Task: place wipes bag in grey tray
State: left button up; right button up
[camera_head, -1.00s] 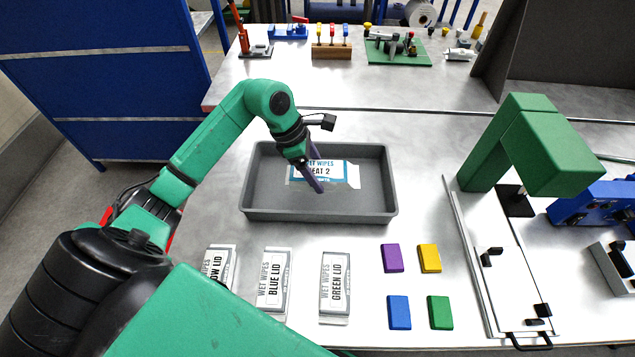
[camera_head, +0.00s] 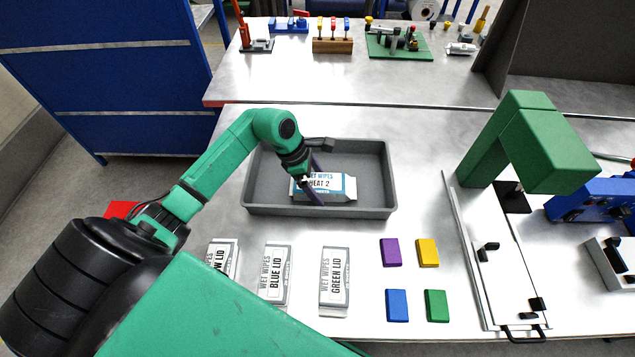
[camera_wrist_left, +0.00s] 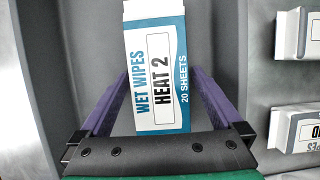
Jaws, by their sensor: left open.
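My left gripper (camera_head: 316,183) reaches down into the tray over the bag. In the left wrist view, its purple fingers (camera_wrist_left: 159,78) are open, one on each side of the bag (camera_wrist_left: 158,70). Whether either finger touches the bag cannot be told. Part of the bag is hidden behind the fingers in the head view. My right gripper is not in view.
White packets labelled blue lid (camera_head: 274,275) and green lid (camera_head: 334,277) lie in front of the tray, beside a partly hidden third. Purple (camera_head: 391,252), yellow, blue and green blocks lie to their right.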

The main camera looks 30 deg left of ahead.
pick_arm(q)
jog(key=shift+r, duration=0.2)
jog(key=shift+a+r, duration=0.2)
jog(key=shift+r, duration=0.1)
jog(key=b+v, duration=0.2)
jog(key=v, duration=0.9)
jog(key=shift+b, duration=0.35)
jog(key=shift+d+r, duration=0.1)
